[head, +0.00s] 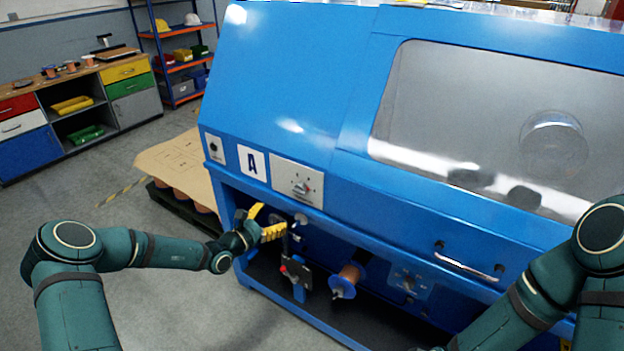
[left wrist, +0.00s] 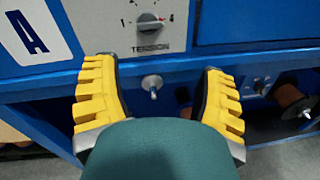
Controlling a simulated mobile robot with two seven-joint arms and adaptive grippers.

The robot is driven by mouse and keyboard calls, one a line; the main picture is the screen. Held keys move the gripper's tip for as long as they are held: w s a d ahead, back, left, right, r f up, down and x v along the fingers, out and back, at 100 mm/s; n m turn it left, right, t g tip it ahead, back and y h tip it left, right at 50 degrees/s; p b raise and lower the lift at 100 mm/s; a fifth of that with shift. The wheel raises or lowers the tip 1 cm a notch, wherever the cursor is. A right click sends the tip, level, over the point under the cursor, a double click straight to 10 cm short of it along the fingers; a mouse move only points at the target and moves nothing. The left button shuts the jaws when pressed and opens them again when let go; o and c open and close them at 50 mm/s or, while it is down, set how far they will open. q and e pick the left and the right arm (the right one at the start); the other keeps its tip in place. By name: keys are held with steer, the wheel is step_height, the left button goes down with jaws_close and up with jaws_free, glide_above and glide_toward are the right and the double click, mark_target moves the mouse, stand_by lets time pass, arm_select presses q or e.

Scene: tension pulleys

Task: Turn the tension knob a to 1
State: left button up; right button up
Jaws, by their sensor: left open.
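The tension knob (head: 301,187) is a small knob on a light panel (head: 285,174) beside the letter A sign (head: 252,163) on the blue machine. My left gripper (head: 271,219) has yellow fingers, open and empty, below the panel. In the left wrist view, its fingers (left wrist: 155,75) spread on either side of a metal peg, below the knob. My right gripper is out of view; only its arm shows.
The metal peg (left wrist: 152,85) sticks out below the panel. A copper-coloured spool (head: 347,279) and a dark bracket (head: 297,270) are in the lower bay. A handle (head: 466,267) is at the right. A pallet (head: 183,200) stands left of the machine; open floor lies in front of it.

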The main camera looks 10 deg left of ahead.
mark_target(296, 191)
arm_select(q)
steer(key=shift+n+t+y, duration=0.3)
steer(key=x, duration=0.4)
steer(key=a+b+x, duration=0.1)
steer(key=x, duration=0.4)
steer(key=r+b+x, duration=0.1)
steer(key=x, duration=0.4)
steer(key=shift+w+a, duration=0.15)
steer(key=shift+w, duration=0.15)
